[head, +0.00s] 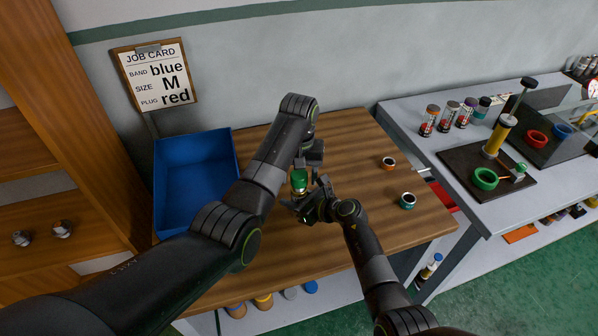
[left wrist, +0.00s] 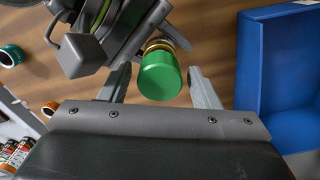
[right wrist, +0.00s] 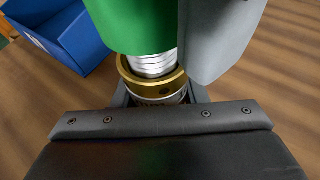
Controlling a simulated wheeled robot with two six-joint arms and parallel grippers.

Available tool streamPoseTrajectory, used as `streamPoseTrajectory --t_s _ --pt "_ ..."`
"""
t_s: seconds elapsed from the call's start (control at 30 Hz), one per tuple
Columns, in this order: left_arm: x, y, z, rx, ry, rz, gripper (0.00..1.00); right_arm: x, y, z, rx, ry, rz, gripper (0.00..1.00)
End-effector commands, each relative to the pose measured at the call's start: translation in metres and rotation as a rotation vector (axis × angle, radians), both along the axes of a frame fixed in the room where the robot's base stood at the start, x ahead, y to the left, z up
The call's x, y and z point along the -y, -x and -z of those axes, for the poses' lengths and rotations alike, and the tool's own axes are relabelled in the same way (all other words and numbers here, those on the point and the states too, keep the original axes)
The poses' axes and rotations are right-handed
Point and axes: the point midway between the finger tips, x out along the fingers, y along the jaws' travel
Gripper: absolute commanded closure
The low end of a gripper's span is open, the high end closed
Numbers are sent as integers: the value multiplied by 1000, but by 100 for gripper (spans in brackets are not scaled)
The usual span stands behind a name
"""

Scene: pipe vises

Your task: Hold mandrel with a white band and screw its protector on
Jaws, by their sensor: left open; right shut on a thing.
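The mandrel (right wrist: 155,88) has a silver threaded neck and a brass collar. My right gripper (head: 318,203) is shut on it below the collar and holds it upright. Its band is mostly hidden by the gripper, so I cannot tell its colour. The green protector (right wrist: 135,25) sits over the top of the thread, with several turns bare below it. It also shows in the head view (head: 299,182) and end-on in the left wrist view (left wrist: 160,76). My left gripper (left wrist: 161,88) is open, with one finger on each side of the protector.
A blue bin (head: 190,222) stands at the left of the wooden table (head: 345,150). An orange-ringed piece (head: 388,163) and a teal-ringed piece (head: 407,200) stand on the right. A job card (head: 155,76) hangs on the wall. A grey bench (head: 425,150) with jars is at right.

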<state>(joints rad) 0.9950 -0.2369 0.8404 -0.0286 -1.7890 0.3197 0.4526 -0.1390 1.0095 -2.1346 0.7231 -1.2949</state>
Motion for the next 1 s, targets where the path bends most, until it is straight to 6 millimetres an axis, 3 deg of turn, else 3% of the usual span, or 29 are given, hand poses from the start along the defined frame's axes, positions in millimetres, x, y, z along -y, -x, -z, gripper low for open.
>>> streamPoseTrajectory --t_s 0.07,0.37,0.57,0.6,0.7,0.8,1.0 --pt "0 0 0 0 0 0 49 0 0 1 -1 1 0 100" --pt "0 0 0 0 0 0 88 0 0 1 -1 1 0 100" --pt "0 0 0 0 0 8 89 0 0 1 -1 1 0 100" --pt "0 0 0 0 0 8 60 0 0 1 -1 1 0 100" --pt "0 0 -1 0 0 8 47 0 0 1 -1 1 0 100" --pt "0 0 -1 0 0 8 36 0 0 1 -1 1 0 100" --pt "0 0 0 0 0 7 36 0 0 1 -1 1 0 100"
